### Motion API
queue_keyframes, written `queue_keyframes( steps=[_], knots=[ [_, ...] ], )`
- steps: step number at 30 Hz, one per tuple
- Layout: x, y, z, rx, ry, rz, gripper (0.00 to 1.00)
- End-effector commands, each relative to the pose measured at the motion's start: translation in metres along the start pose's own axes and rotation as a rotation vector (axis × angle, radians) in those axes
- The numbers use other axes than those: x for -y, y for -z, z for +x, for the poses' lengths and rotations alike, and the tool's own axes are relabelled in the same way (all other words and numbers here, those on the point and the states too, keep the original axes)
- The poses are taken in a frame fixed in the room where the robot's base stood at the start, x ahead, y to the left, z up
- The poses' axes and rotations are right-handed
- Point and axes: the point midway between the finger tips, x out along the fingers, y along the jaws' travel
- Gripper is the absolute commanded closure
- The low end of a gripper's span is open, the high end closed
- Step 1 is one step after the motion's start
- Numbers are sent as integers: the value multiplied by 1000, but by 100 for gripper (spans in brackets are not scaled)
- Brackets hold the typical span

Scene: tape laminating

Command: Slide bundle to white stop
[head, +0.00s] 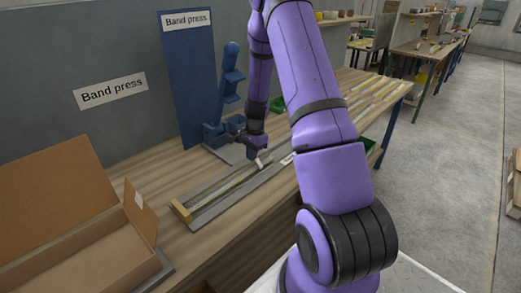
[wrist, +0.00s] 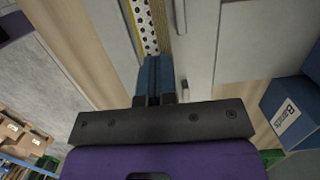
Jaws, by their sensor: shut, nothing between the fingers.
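My gripper (head: 257,153) points down at a long grey channel on the bench and is shut and empty. In the wrist view its two blue fingers (wrist: 157,76) are together. Just beyond the fingertips lies a yellow-edged strip with black dots (wrist: 143,24), perhaps the bundle, running along the channel; I cannot tell whether the fingers touch it. A small white piece (head: 265,161) shows beside the fingertips in the head view; I cannot tell if it is the white stop. A tan block (head: 181,211) sits at the channel's near left end.
A blue band press (head: 228,95) stands behind the channel against a blue panel (head: 188,75). An open cardboard box (head: 75,225) is at the left. Green bins (head: 277,104) are farther along the bench.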

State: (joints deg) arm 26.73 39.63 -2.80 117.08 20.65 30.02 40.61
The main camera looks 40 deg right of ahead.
Motion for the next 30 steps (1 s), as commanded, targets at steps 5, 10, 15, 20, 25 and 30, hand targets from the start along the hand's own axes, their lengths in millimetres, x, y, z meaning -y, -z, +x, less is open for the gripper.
queue_keyframes(
  steps=[5, 10, 15, 20, 25, 30],
  knots=[
    [0, -35, 5, 1, -1, -5, 100],
    [0, -66, 11, 1, -2, -5, 100],
    [0, -97, 16, 1, -1, -5, 100],
    [0, -125, 21, 1, -1, -4, 100],
    [0, -139, 29, 1, -1, 1, 100],
    [0, -137, 39, 1, -2, 0, 100]
  ],
)
